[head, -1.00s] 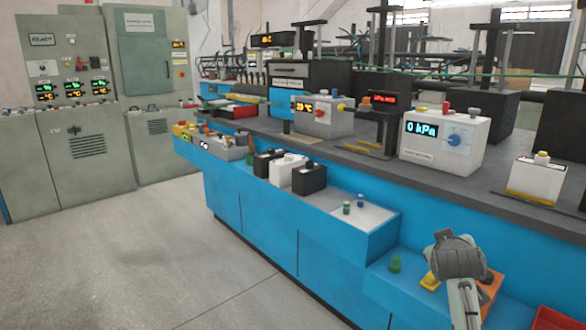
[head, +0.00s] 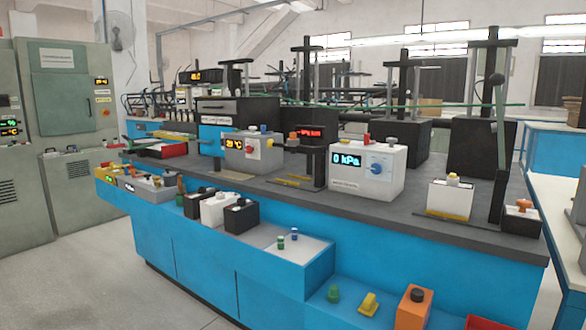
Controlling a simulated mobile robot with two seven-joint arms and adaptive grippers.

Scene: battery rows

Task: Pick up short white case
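Two small white cases are in the head view, and I cannot tell which one the task names. One white case (head: 216,209) stands on the lower blue ledge between two black cases, a left one (head: 198,203) and a right one (head: 241,217). The other white case (head: 450,199), with a yellow strip at its base and a yellow knob on top, stands on the grey worktop at the right. Neither of my grippers is in view.
A larger white box with a "0 kPa" display (head: 366,169) stands on the worktop (head: 300,183). A dark post rises right of the yellow-strip case, beside a small black box (head: 521,222). Green, yellow and orange items sit on the lower front ledge. Grey floor (head: 90,275) is open at left.

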